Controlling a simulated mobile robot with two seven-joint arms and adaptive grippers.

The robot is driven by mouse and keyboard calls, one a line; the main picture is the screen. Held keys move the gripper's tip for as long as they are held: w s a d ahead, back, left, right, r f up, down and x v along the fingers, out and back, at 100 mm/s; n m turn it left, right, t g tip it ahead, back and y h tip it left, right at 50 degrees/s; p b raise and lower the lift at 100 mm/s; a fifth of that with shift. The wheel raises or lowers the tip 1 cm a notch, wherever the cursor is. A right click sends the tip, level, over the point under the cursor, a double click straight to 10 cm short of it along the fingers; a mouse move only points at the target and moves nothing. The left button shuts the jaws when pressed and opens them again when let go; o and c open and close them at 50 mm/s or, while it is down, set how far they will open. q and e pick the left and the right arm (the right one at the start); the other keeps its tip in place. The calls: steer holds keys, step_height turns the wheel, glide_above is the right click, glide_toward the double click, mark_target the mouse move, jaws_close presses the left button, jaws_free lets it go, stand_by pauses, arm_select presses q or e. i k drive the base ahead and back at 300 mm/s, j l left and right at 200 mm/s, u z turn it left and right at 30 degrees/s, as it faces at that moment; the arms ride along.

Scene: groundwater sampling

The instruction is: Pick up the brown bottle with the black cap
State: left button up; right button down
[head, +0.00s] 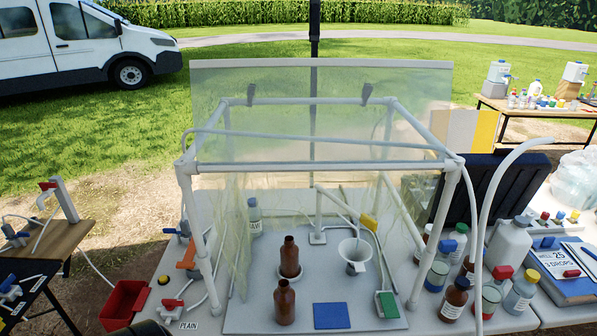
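Several brown bottles are in the head view. One (289,257) stands upright on a round white base inside the clear-walled frame, and another (284,303) stands in front of it; both look uncapped. More brown bottles crowd together at the right of the table. The front one (453,302) has a dark cap, but I cannot tell whether it is black or dark blue. Another brown bottle (467,270) is partly hidden behind its neighbours. Neither of my grippers can be made out. A dark rounded shape shows at the bottom edge on the left.
A white pipe frame (330,166) with clear sheeting surrounds the middle. Inside are a white funnel (354,254) and a blue pad (331,315). A white jug (508,249) and a curved white tube (484,215) crowd the right. A red bin (124,302) is at left.

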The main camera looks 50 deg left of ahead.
mark_target(289, 251)
steer(key=u, duration=1.55)
